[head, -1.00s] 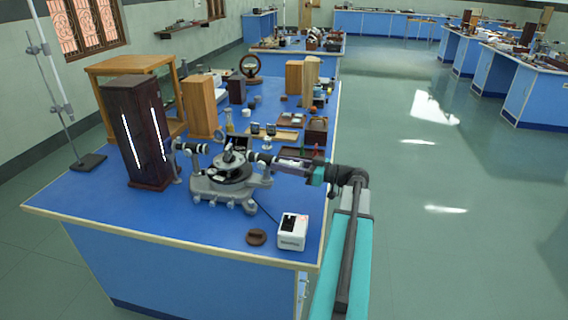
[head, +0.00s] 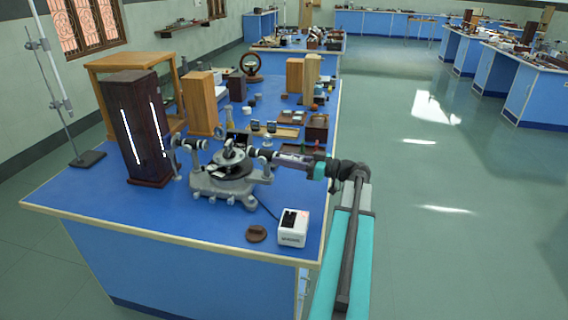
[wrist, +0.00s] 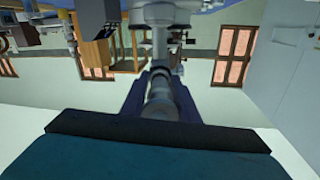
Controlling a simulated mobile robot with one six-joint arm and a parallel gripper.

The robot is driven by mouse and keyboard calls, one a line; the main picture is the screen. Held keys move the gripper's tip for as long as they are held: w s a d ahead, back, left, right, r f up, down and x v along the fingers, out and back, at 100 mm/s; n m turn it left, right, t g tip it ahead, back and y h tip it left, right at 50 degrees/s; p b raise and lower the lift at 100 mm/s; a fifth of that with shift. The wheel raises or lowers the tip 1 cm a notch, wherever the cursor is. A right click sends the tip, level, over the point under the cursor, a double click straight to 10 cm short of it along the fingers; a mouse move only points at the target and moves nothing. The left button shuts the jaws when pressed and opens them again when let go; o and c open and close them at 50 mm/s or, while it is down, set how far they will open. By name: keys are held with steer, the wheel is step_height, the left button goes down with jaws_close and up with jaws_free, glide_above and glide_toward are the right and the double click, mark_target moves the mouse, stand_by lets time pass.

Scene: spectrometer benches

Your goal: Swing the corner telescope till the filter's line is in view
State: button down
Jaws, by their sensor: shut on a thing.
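The spectrometer (head: 226,182) stands on the near blue bench, with a round table in its middle. Its telescope (head: 262,154) points right, toward my arm. My gripper (head: 290,159) is shut on the telescope's eyepiece end. In the wrist view the telescope tube (wrist: 160,95) runs between my two dark fingers (wrist: 160,104). The collimator (head: 190,144) points left at a dark lamp housing (head: 136,135) with two bright slits. I cannot pick out the filter, and no view through the eyepiece is shown.
A white box (head: 293,228) with a cable and a brown round knob (head: 256,234) sit near the bench's front edge. Wooden boxes (head: 200,103), trays (head: 289,117) and small parts fill the bench behind. The front left of the blue bench top (head: 95,205) is clear.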

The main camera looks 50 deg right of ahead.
steer(key=shift+d, duration=0.1)
stand_by(0.3)
steer(key=c, duration=1.6)
jaws_free()
steer(key=b+v, duration=0.2)
steer(key=v, duration=1.1)
steer(key=shift+s+d+b, duration=0.2)
steer(key=shift+s+b, duration=0.15)
